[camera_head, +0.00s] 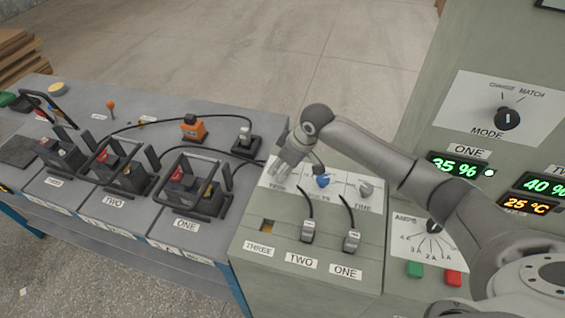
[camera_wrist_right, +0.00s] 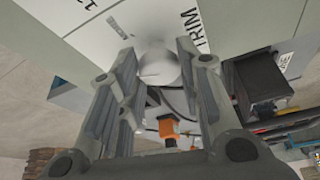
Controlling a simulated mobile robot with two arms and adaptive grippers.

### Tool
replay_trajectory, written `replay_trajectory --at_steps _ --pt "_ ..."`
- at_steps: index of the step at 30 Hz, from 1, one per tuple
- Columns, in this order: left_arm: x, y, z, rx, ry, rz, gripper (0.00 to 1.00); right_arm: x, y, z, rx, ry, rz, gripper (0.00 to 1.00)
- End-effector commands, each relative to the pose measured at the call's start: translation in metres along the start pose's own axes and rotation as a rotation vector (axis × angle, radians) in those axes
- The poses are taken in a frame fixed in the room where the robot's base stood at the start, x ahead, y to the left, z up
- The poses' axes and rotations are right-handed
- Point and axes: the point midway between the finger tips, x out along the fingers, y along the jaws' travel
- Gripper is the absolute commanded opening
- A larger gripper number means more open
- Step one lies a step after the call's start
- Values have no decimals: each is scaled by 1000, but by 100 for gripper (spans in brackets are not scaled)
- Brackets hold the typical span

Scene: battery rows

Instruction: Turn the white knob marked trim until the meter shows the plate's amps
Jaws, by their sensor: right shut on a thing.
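The white knob marked trim (camera_wrist_right: 158,68) sits between the fingers of my right gripper (camera_wrist_right: 157,75) in the right wrist view, with the word TRIM printed beside it. My right gripper (camera_head: 279,174) is shut on this knob at the left end of the pale panel on the green console. In the head view its fingers hide the knob and part of the label. I cannot make out a meter showing amps or a plate giving them. My left gripper is not in view.
A blue knob (camera_head: 322,181) and a grey knob (camera_head: 365,188) share the pale panel. Two plugs with cables (camera_head: 308,231) stand in front. An amps selector (camera_head: 433,226), green button (camera_head: 415,269) and red button (camera_head: 453,278) are at right. Caged batteries (camera_head: 190,187) line the left bench.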

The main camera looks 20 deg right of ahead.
Motion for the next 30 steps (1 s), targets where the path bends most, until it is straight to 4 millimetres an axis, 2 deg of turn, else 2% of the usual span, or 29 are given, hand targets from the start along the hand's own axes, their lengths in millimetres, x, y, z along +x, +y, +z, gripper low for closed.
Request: replay_trajectory --at_steps 5,6,10,22,26,30 --pt "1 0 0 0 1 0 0 0 0 0 -1 1 0 9" --pt "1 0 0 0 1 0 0 0 0 0 -1 1 0 37" --pt "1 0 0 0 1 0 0 0 0 0 -2 1 0 54" --pt "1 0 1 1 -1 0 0 -5 0 -1 -3 3 0 54" --pt "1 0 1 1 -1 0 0 -24 1 -1 -4 4 1 54" --pt "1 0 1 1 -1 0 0 -54 1 0 -4 3 2 54"
